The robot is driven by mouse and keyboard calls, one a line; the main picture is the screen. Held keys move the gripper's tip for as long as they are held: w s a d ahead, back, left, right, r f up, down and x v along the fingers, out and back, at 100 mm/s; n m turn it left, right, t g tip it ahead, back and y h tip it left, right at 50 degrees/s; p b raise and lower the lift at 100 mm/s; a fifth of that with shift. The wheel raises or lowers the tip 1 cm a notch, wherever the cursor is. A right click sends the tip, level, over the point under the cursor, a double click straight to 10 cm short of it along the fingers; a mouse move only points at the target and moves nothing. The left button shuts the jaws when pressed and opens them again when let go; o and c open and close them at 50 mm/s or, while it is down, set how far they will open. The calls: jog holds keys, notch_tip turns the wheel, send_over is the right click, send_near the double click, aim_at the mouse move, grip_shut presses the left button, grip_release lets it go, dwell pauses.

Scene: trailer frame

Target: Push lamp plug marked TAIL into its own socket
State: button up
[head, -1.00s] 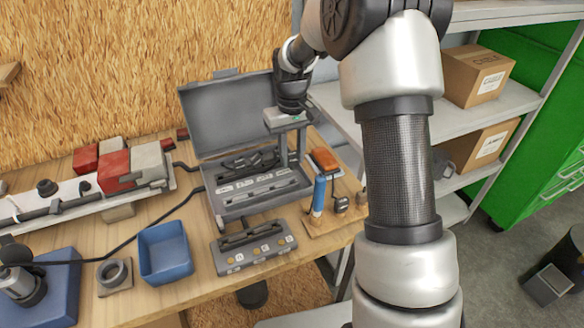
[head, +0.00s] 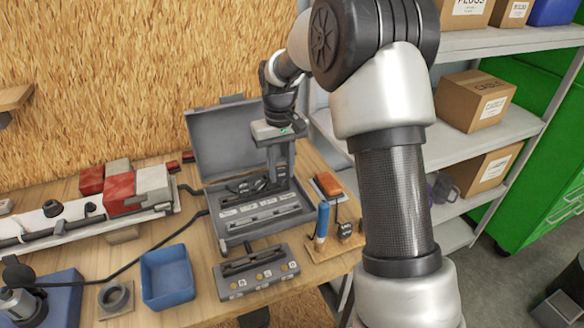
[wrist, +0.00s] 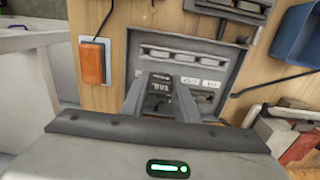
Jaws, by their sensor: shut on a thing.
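My gripper (head: 282,178) points down into the open grey case (head: 226,240), at the right of its back part. In the wrist view its two fingers (wrist: 161,84) are close together on a small dark part (wrist: 158,88) between them. I cannot read TAIL on this part, and the fingers hide much of it. A row of pale labels (head: 262,203) runs across the case, too small to read in the head view. A grey block (head: 256,271) with a long slot and several round buttons stands in front of the case. I cannot tell which socket belongs to the TAIL plug.
A blue bin (head: 166,278) and a grey ring (head: 114,297) are left of the grey block. A wooden stand (head: 333,244) with a blue-handled tool and an orange block (head: 328,185) are at the right. Red and white blocks (head: 118,187) lie at the left; the case lid (head: 226,137) stands upright behind.

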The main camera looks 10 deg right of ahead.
jog(key=w+a+f+p, duration=0.1)
jog(key=w+a, duration=0.1)
jog(key=a, duration=0.6)
jog(key=w+a+f+p, duration=0.1)
jog(key=w+a+p, duration=0.1)
jog(key=a, duration=0.6)
jog(key=shift+w+a, duration=0.25)
jog(key=shift+w, duration=0.25)
jog(key=shift+f+b, duration=0.75)
jog(key=shift+f, duration=1.05)
jog(key=shift+f, duration=0.15)
jog(key=shift+f+b, duration=0.3)
jog(key=shift+f, duration=0.05)
jog(key=shift+f, duration=0.5)
jog(key=shift+f+b, duration=0.15)
jog(key=shift+b, duration=0.25)
